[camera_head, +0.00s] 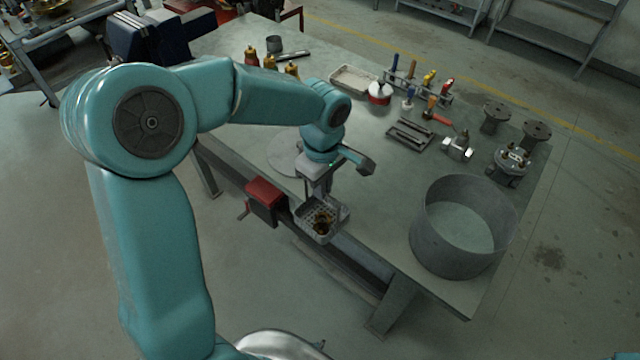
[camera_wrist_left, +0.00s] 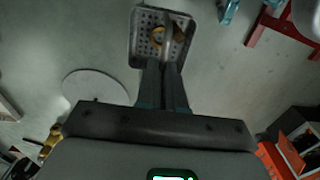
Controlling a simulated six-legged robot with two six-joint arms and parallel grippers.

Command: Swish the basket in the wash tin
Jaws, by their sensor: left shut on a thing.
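The basket (camera_head: 306,224) is a small grey perforated tray with brown and brass-coloured parts in it. My left gripper (camera_head: 319,192) is shut on the basket's edge and holds it near the bench's front edge, left of the tin. In the left wrist view the basket (camera_wrist_left: 144,46) hangs beyond the closed fingers (camera_wrist_left: 163,72), with a brass ring and a darker piece inside. The wash tin (camera_head: 440,240), a wide open grey cylinder, stands on the bench at the right, apart from the basket. My right gripper is not in view.
A red block-shaped fixture (camera_head: 265,194) sits at the bench's front edge, left of the basket. A tool rack (camera_head: 432,92), a shallow tray (camera_head: 352,78) and several metal parts stand farther back. The bench top (camera_head: 375,190) between basket and tin is clear.

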